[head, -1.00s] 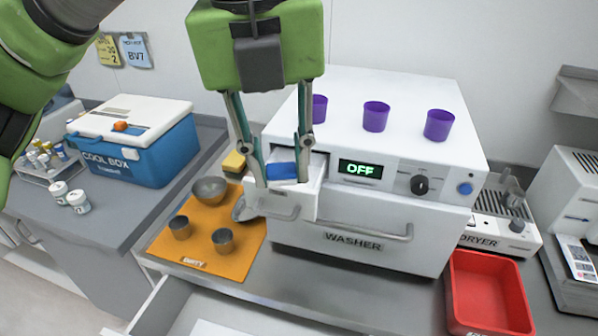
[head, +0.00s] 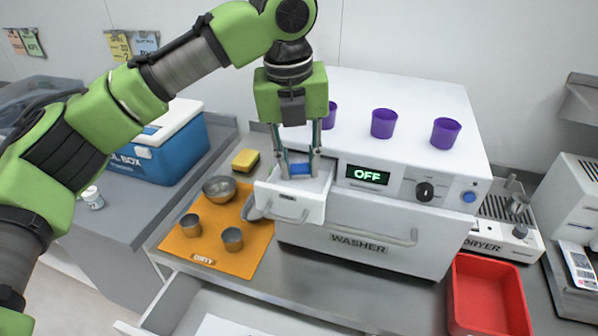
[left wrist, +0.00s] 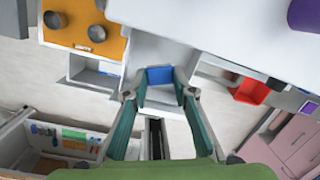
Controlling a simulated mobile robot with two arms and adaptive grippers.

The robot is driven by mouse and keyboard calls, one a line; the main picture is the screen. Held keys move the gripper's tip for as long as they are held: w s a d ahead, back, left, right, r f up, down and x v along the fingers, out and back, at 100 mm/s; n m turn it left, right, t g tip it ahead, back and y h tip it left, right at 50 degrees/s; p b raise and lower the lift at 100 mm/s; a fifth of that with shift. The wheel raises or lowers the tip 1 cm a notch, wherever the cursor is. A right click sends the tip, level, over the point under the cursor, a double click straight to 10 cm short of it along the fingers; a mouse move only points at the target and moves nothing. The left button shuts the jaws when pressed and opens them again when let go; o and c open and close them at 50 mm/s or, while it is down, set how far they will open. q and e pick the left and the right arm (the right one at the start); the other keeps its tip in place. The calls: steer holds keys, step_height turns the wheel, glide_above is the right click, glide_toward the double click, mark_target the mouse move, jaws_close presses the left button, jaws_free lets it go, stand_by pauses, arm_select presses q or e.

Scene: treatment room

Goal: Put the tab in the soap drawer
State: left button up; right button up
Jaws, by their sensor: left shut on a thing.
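The blue tab (head: 301,169) is between the fingertips of my left gripper (head: 300,173), which is shut on it. It also shows in the left wrist view (left wrist: 159,75) between the two fingertips (left wrist: 159,92). The soap drawer (head: 289,206) is a white drawer pulled out at the upper left of the washer (head: 360,240). The tab and fingertips are over or inside the drawer's open tray, behind its front. Whether the tab touches the drawer floor I cannot tell. My right gripper is not in view.
Several purple cups stand on the washer, whose display reads OFF. An orange mat (head: 243,258) with metal cups and a bowl (head: 219,189) lies to the left. A yellow sponge (head: 245,160) is behind it. A red tray (head: 489,300) is at the right.

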mark_target(298, 169)
arm_select(q)
steer(key=shift+w+f+p, duration=0.1)
steer(key=shift+f+p, duration=0.3)
steer(key=shift+f, duration=1.2)
steer(key=shift+f, duration=0.1)
steer(key=o, duration=0.9)
steer(key=shift+c, duration=0.2)
steer(key=shift+r, duration=0.3)
step_height(298, 169, up, 12)
steer(key=s+a+b, duration=0.1)
steer(key=shift+s+f, duration=0.2)
steer(key=shift+s, duration=0.05)
